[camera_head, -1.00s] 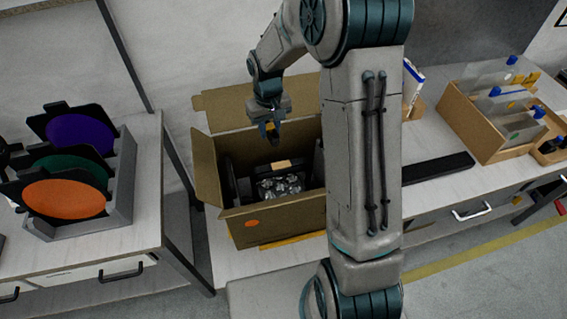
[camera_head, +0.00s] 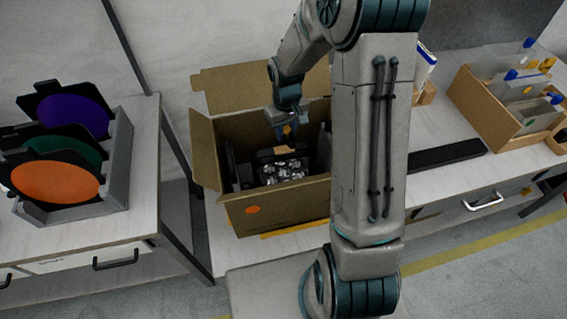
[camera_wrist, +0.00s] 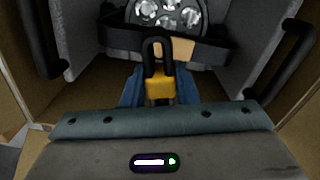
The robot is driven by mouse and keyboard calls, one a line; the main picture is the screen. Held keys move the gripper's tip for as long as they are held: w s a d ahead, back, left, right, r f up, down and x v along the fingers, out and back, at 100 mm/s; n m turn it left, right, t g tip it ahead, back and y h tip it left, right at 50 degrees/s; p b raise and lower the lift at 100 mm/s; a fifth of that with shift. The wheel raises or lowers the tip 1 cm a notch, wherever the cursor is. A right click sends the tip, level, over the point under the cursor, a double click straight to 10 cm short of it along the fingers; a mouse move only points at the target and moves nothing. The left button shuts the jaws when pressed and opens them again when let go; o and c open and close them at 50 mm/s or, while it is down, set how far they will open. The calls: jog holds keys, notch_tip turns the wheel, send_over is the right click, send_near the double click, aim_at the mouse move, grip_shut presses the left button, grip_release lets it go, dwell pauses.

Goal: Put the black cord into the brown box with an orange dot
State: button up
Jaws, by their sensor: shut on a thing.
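The brown box (camera_head: 290,208) stands open on the middle table, with an orange dot (camera_head: 252,210) on its front wall. My gripper (camera_head: 287,134) is inside the box opening, toward the back, pointing down. In the wrist view my gripper (camera_wrist: 160,88) is shut on the black cord (camera_wrist: 158,50), a looped bundle with a yellow band between the blue fingers. The cord hangs above the box's contents; I cannot tell whether it touches them. In the head view the cord is too small to make out clearly.
A black lamp with a silver face (camera_head: 284,171) lies in the box; its face also shows in the wrist view (camera_wrist: 168,12). A grey rack (camera_head: 122,165) with coloured filters stands left. A black bar (camera_head: 447,154) and a wooden crate (camera_head: 490,113) are right.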

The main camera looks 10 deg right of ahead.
jog(key=o, duration=1.1)
jog(key=shift+r, duration=0.1)
notch_tip(320, 180, up, 14)
jog(key=shift+f+b, duration=0.15)
jog(key=shift+b, duration=0.35)
jog(key=shift+s, duration=0.1)
jog(key=s+r+m+t, duration=0.1)
jog(key=s, duration=0.6)
jog(key=s+r+m+t, duration=0.1)
jog(key=s, duration=0.6)
jog(key=s+r+m+t, duration=0.1)
jog(key=s, duration=0.6)
jog(key=shift+a+r, duration=0.2)
jog(key=shift+r, duration=0.1)
